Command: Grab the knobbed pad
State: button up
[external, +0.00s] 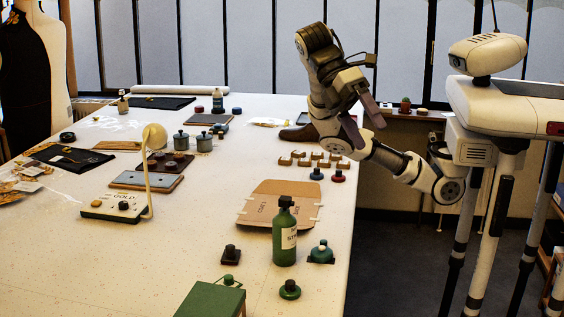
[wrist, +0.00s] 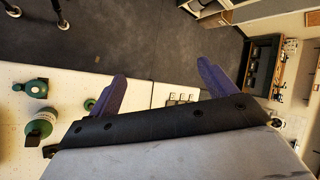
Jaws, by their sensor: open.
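Several knobbed pieces stand on the white table, and I cannot tell for sure which one is the knobbed pad. A dark square pad with a black knob (external: 231,254) sits near the front. A green knobbed piece (external: 321,252) sits at the right edge and a round green one (external: 290,290) sits in front of the bottle. A blue-grey knobbed disc (external: 316,174) and a red one (external: 338,176) sit farther back. My gripper (external: 373,137) is open and empty, raised beyond the table's right edge. Its purple fingers are spread in the wrist view (wrist: 160,72).
A green bottle (external: 285,240) stands upright near the right edge, beside a flat cardboard piece (external: 270,205). A white lamp (external: 154,138), a green box (external: 210,302) and small tan blocks (external: 300,157) also occupy the table (external: 185,235). The front left is mostly clear.

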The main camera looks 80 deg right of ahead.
jog(key=w+f+m+t, duration=0.2)
jog(key=w+f+t, duration=0.1)
jog(key=w+f, duration=0.55)
jog(key=m+t+h+p, duration=0.1)
jog(key=m+t+h, duration=0.1)
jog(key=t+h, duration=0.3)
send_over(230, 246)
jog(key=f, duration=2.5)
jog(key=shift+s+d, duration=0.25)
jog(key=shift+d, duration=0.1)
jog(key=shift+w+a+f+p, duration=0.15)
jog(key=shift+f+p, duration=0.5)
jog(key=shift+f, duration=0.9)
jog(key=shift+w+a+f+p, duration=0.1)
jog(key=shift+a+f+p, duration=0.15)
jog(key=shift+f+p, duration=0.85)
jog(key=shift+f+b, duration=0.35)
jog(key=shift+b, duration=0.1)
jog(key=c, duration=1.1)
jog(key=shift+r, duration=0.1)
